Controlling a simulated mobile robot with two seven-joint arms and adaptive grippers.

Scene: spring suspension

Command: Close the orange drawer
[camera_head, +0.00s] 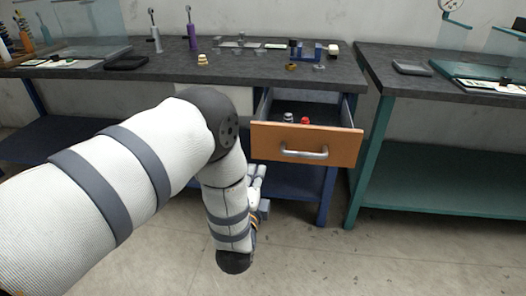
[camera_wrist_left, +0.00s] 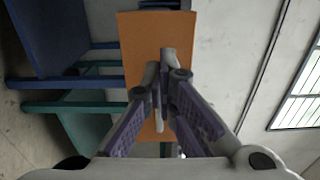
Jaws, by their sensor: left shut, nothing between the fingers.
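The orange drawer (camera_head: 306,153) is pulled out from under the dark-topped workbench, so its inside shows from above. Its orange front has a grey bar handle (camera_head: 304,153). A red item and a pale-topped item lie inside. My left gripper (camera_head: 261,176) is low, at the left of the drawer front and partly hidden by my arm. In the left wrist view the shut fingers (camera_wrist_left: 165,78) point toward the orange front (camera_wrist_left: 140,42), empty. I cannot tell whether they touch it. My right gripper is not in view.
The workbench top (camera_head: 160,75) holds tools and small parts above the drawer. A second bench with a teal frame (camera_head: 367,160) is to the right. The floor in front is clear.

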